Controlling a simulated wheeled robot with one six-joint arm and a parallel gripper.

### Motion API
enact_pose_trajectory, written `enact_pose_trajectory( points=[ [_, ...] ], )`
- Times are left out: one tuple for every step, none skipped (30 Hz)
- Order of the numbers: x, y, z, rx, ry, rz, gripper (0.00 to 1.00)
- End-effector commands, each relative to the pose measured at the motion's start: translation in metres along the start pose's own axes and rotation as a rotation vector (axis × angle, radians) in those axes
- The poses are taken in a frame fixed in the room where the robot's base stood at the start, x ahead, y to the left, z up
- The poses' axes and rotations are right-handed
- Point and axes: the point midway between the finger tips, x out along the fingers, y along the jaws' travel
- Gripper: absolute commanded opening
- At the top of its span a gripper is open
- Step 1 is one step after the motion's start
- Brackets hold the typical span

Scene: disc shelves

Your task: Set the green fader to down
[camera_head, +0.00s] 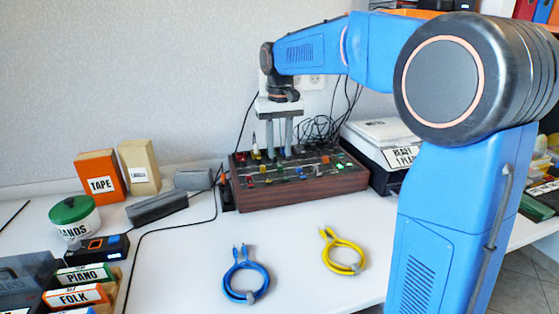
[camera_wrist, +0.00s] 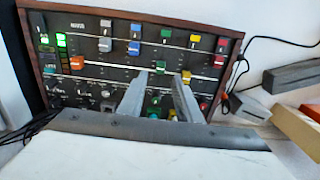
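A dark mixer panel in a wooden case (camera_head: 300,194) stands on the table, and it also fills the upper wrist view (camera_wrist: 88,30). A green cap (camera_wrist: 160,66) shows on the panel just beyond the gap between my fingertips. Another green cap (camera_wrist: 194,38) sits higher and to the right, near the panel's top edge. I cannot tell for certain which is the fader's handle. My gripper (camera_head: 279,156) points down over the panel. In the wrist view my gripper's fingers (camera_wrist: 160,78) are apart, with nothing visibly held. Contact with the panel cannot be told.
Blue (camera_wrist: 134,47), orange (camera_wrist: 77,62) and red (camera_wrist: 220,60) caps are nearby on the panel. Blue (camera_head: 245,284) and yellow (camera_head: 345,257) coiled cables lie in front. A white-topped device (camera_head: 380,133) stands right of the mixer. Grey blocks (camera_head: 157,207) are left.

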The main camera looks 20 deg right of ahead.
Motion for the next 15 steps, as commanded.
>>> enact_pose_trajectory(
  points=[
    [0.009,0.0,0.001,0.0,-0.002,0.0,0.31],
    [0.014,0.0,0.001,0.0,-0.003,0.0,0.31],
    [0.019,0.0,0.001,0.0,-0.001,0.0,0.31],
    [0.023,0.0,0.0,0.0,-0.002,0.0,0.31],
    [0.026,0.0,0.001,0.0,-0.002,0.0,0.31],
    [0.031,0.0,0.0,0.0,-0.002,0.0,0.31],
    [0.033,0.0,0.0,0.0,-0.001,0.0,0.31],
    [0.035,0.0,0.0,0.0,0.0,0.0,0.31],
    [0.038,0.0,0.0,0.0,0.0,0.0,0.31],
    [0.04,0.0,0.0,0.0,-0.001,0.0,0.31],
    [0.041,0.0,0.0,0.0,-0.001,0.0,0.31],
    [0.043,0.0,0.0,0.0,-0.001,0.0,0.31],
    [0.043,0.0,0.0,0.0,0.0,0.0,0.31],
    [0.044,0.0,0.0,0.0,0.0,0.0,0.31],
    [0.044,0.0,0.0,0.0,0.0,0.0,0.31]
  ],
)
